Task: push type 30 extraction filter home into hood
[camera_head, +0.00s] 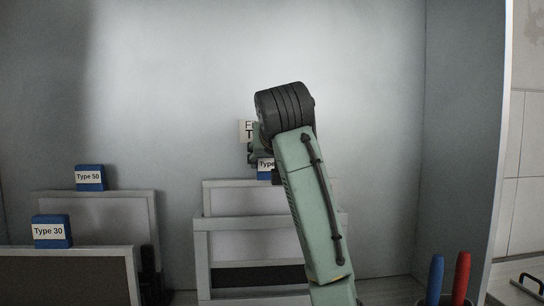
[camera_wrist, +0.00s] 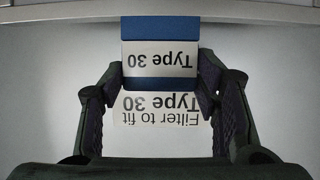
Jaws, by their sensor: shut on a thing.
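The held filter has a blue tab labelled Type 30 (camera_wrist: 160,58), upside down in the wrist view. My gripper (camera_wrist: 161,84) is shut on this tab, with a finger at each side. In the head view part of the tab (camera_head: 266,164) shows behind my arm, its number hidden. Below it, the filter's pale top bar (camera_head: 240,184) stands above and behind the front bar of the grey hood frame (camera_head: 245,223). My arm covers the right part of both. How deep the filter sits inside is hard to tell.
A wall notice reading "Filter to fit Type 30" (camera_wrist: 160,108) is behind the tab. At left stand filters with blue tabs Type 50 (camera_head: 90,177) and Type 30 (camera_head: 50,231). Blue (camera_head: 435,278) and red (camera_head: 461,277) handles stand at front right.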

